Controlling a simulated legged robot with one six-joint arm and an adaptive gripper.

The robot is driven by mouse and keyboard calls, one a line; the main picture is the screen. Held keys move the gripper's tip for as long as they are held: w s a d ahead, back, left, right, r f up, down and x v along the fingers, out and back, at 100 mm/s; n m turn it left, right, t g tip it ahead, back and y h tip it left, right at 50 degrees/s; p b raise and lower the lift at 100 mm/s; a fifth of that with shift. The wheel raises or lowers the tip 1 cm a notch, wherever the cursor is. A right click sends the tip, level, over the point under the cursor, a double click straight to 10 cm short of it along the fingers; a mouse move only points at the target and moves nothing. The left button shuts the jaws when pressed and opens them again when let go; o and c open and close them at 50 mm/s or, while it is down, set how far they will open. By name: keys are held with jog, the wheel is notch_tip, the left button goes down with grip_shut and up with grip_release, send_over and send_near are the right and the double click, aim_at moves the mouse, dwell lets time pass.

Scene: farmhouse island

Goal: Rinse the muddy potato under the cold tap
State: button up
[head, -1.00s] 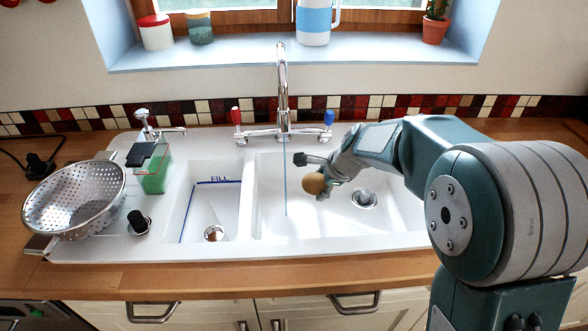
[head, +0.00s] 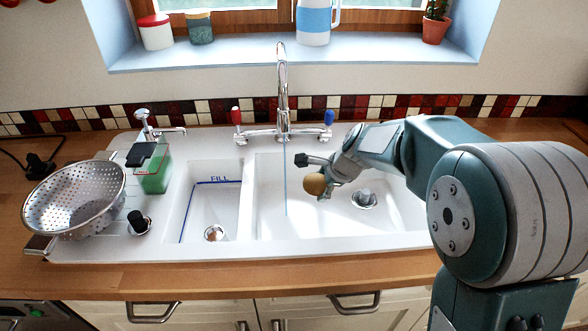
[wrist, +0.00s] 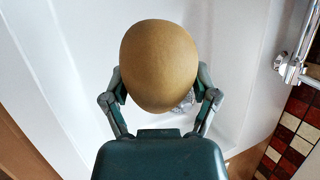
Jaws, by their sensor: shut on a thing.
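The potato (head: 315,184) is a plain tan-brown lump, held over the right basin of the white sink (head: 275,239). My gripper (head: 322,182) is shut on it. In the wrist view the potato (wrist: 159,65) sits between the two fingers, and I see no clear mud patches on its near side. The chrome tap (head: 282,95) has a red handle (head: 236,116) on the left and a blue handle (head: 329,117) on the right. A thin blue stream (head: 286,180) falls from the spout into the right basin. The potato is to the right of the stream, apart from it.
A metal colander (head: 72,200) stands left of the sink, near a green soap container (head: 153,178) and a black-topped knob (head: 138,221). The left basin has a blue FILL line (head: 219,182).

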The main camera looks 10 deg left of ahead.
dwell(0.3)
jog(key=s+d+r, duration=0.2)
jog(key=d+r, duration=0.2)
jog(key=shift+s, duration=0.3)
dwell(0.3)
jog(key=shift+d, duration=0.1)
dwell(0.5)
